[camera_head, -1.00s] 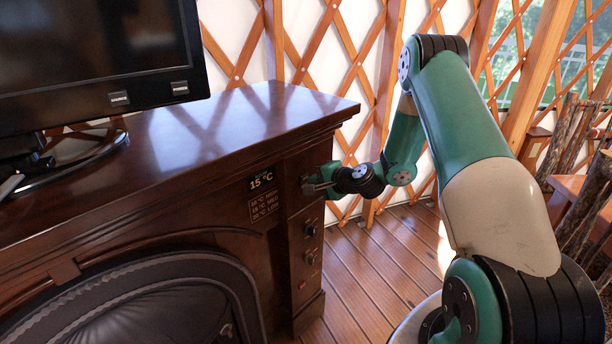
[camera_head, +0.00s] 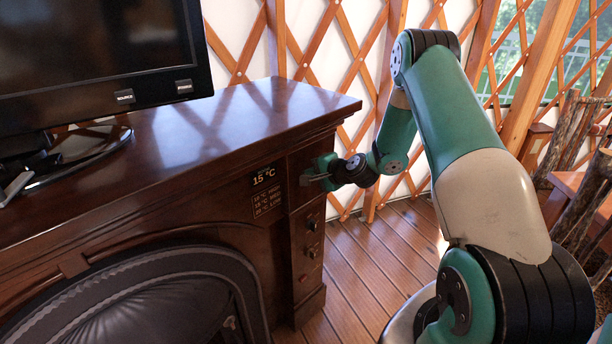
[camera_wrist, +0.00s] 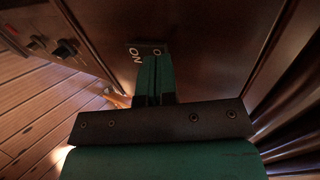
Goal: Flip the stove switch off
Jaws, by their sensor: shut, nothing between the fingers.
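The stove is a dark brown wooden cabinet (camera_head: 225,135) with a black arched front. My gripper (camera_head: 306,180) is at the upper part of its right-hand front panel, with its fingers pointing at the panel. In the wrist view the green fingers (camera_wrist: 155,62) are shut together with nothing between them. A small dark plate (camera_wrist: 147,51) with pale lettering, seemingly "ON", shows just beyond the fingertips. The switch itself is hidden behind the fingers or cannot be made out, and I cannot tell whether the fingers touch it.
Below my gripper the panel carries a knob (camera_head: 312,226) and further controls; a knob also shows in the wrist view (camera_wrist: 66,49). A display (camera_head: 264,177) reads 15 °C. A television (camera_head: 95,60) stands on top. Wooden floor (camera_head: 370,265) lies open to the right.

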